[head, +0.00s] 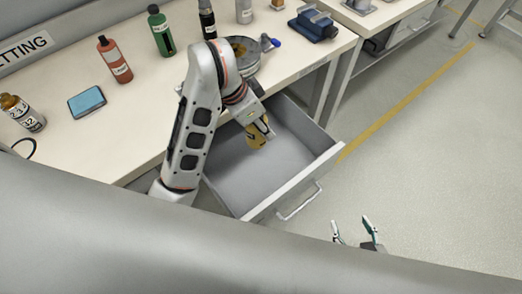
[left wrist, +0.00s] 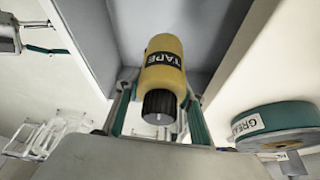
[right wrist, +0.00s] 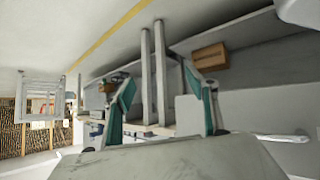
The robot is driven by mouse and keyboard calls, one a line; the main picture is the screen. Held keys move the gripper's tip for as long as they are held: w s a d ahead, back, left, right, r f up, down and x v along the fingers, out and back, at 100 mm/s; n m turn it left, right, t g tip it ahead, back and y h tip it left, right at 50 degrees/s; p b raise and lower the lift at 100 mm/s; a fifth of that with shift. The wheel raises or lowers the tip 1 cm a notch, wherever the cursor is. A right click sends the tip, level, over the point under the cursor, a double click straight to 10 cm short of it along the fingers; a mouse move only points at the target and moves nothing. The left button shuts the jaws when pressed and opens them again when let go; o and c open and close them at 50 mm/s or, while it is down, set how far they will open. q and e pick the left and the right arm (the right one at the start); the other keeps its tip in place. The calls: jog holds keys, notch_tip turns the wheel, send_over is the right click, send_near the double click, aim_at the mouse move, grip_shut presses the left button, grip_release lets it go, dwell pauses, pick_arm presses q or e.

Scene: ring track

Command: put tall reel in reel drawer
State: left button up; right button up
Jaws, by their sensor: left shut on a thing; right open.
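The tall reel, a yellow cylinder labelled TAPE with a dark end piece, is between the fingers of my left gripper (left wrist: 158,112) in the left wrist view (left wrist: 166,52). In the head view the reel (head: 256,140) shows as a tan shape at the fingers of my left gripper (head: 262,128), over the open drawer (head: 300,150). The grey drawer interior looks otherwise empty. I cannot tell whether the reel touches the drawer floor. My right gripper (head: 355,235) is open and empty, in front of the drawer and to its right; it also shows in the right wrist view (right wrist: 165,112).
The bench top holds a red bottle (head: 115,62), a green bottle (head: 161,32), a blue pad (head: 87,102), a brown bottle (head: 22,112) and a blue vise (head: 314,24). A round tin (head: 245,58) stands near the bench edge behind my left arm. Floor right of the drawer is clear.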

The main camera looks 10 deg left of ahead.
pick_arm(q)
notch_tip(320, 180, down, 12)
jog(key=b, duration=0.4)
jog(key=shift+s+f, duration=0.1)
jog(key=shift+f, duration=0.1)
jog(key=shift+f+b, duration=0.3)
jog(key=shift+f, duration=0.2)
jog(key=o, duration=1.2)
pick_arm(e)
jog(key=shift+w+d+f, duration=0.25)
jog(key=shift+w+f, duration=0.25)
jog(key=shift+w+d+f, duration=0.2)
jog(key=shift+w+f, duration=0.25)
jog(key=shift+r+t, duration=0.1)
jog(key=shift+t, duration=0.2)
